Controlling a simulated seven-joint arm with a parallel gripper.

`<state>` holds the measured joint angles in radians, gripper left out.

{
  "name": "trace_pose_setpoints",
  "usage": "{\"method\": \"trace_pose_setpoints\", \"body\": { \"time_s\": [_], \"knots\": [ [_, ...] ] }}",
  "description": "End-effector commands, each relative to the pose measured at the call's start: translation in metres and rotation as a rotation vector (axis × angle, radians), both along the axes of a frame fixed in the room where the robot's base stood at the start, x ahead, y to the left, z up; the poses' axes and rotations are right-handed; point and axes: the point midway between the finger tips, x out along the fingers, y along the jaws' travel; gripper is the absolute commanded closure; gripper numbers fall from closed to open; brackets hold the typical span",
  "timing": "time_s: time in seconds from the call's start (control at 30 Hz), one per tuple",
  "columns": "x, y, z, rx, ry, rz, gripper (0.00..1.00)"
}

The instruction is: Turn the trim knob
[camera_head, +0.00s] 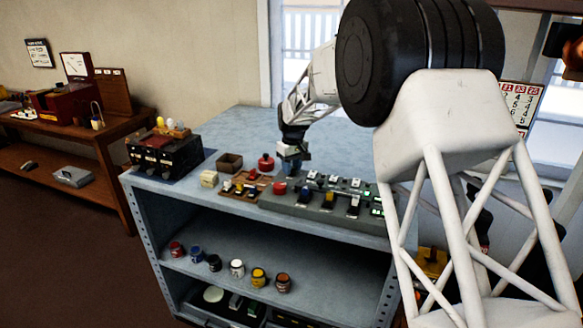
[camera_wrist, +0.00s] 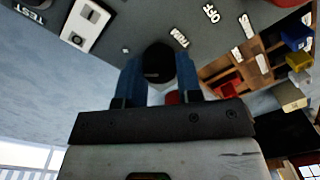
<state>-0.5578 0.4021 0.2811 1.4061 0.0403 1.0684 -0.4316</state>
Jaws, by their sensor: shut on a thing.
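The trim knob (camera_wrist: 158,62) is a dark round knob with a small pale mark on its top, in the wrist view. It stands on the grey panel beside a white label reading TRIM (camera_wrist: 180,38). My gripper (camera_wrist: 159,78) has its two blue fingers on either side of the knob and is shut on it. In the head view my gripper (camera_head: 291,168) points down at the back left end of the lever frame (camera_head: 310,212), and the knob is hidden there behind the fingers.
Several levers and a red button (camera_head: 279,188) are on the lever frame. A wooden tray (camera_head: 241,197) of small coloured blocks, a red object (camera_head: 265,162), a brown box (camera_head: 229,162) and a black case (camera_head: 163,150) are to the left. Free bench top lies behind.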

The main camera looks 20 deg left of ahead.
Motion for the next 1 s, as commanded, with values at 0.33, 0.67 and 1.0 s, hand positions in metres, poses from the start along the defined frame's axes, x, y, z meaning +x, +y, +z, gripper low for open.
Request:
{"method": "trace_pose_setpoints", "body": {
  "time_s": [0.33,0.67,1.0],
  "knots": [
    [0.0007,-0.0001,0.001,0.002,-0.001,-0.275,0.91],
    [0.001,-0.0002,0.0013,0.002,-0.002,-0.391,0.91],
    [0.0012,-0.0002,0.0014,0.001,-0.002,-0.401,0.91]
  ]
}}
